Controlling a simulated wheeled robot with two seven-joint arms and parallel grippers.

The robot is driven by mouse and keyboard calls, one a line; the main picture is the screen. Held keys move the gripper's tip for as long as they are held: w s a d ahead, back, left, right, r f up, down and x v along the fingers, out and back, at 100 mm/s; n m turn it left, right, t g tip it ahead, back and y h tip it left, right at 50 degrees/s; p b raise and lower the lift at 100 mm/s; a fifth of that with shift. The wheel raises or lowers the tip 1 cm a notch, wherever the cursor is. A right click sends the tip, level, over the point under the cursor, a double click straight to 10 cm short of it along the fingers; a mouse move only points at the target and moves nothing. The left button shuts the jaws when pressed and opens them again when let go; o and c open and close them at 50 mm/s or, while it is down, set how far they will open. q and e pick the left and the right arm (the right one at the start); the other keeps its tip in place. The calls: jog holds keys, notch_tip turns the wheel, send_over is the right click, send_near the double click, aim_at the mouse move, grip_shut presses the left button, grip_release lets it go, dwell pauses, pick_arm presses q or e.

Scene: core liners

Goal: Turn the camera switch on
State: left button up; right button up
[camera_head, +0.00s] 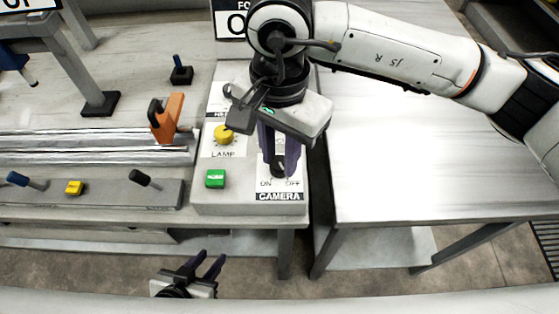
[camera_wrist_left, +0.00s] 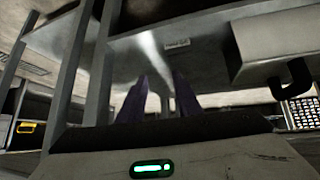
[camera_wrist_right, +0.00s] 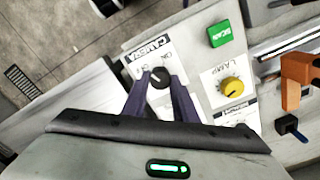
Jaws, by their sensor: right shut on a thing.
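The camera switch is a small black knob (camera_head: 279,170) on the light control panel (camera_head: 205,207), above a CAMERA label with ON at left and OFF at right. It also shows in the right wrist view (camera_wrist_right: 159,78). My right gripper (camera_head: 280,172) reaches down over the panel, its purple fingers on either side of the knob, shut on it. The knob's exact pointing direction is hard to tell. My left gripper (camera_head: 205,262) is low in the head view, in front of the bench, open and empty; its parted fingers show in the left wrist view (camera_wrist_left: 160,95).
A yellow LAMP knob (camera_head: 223,134) and a green button (camera_head: 215,179) sit left of the camera switch. An orange clamp (camera_head: 168,118) and metal rails (camera_head: 90,150) lie farther left. The table (camera_head: 430,160) at right is bare, beyond a gap.

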jog(key=m+b, duration=0.2)
jog(key=shift+f+m+b, duration=0.2)
jog(key=shift+m+b, duration=0.15)
jog(key=shift+m, duration=0.05)
jog(key=shift+m+b, duration=0.8)
jog(key=shift+m, duration=0.1)
jog(key=shift+m+b, duration=0.7)
jog(key=shift+m, duration=0.2)
jog(key=m+b, duration=0.2)
jog(key=m, duration=0.1)
jog(key=shift+r+m, duration=0.1)
jog(key=shift+m, duration=0.2)
jog(key=m+b, duration=0.2)
jog(key=shift+r+m, duration=0.1)
jog(key=shift+m, duration=0.2)
pick_arm(q)
notch_tip(320, 180, down, 7)
jog(key=w+d, duration=0.1)
jog(key=shift+d+r+h, duration=0.15)
jog(key=shift+d+h, duration=0.15)
pick_arm(e)
jog(key=shift+m, duration=0.5)
pick_arm(q)
jog(key=shift+w+r, duration=0.1)
pick_arm(e)
jog(key=shift+r, duration=0.1)
jog(key=o, duration=1)
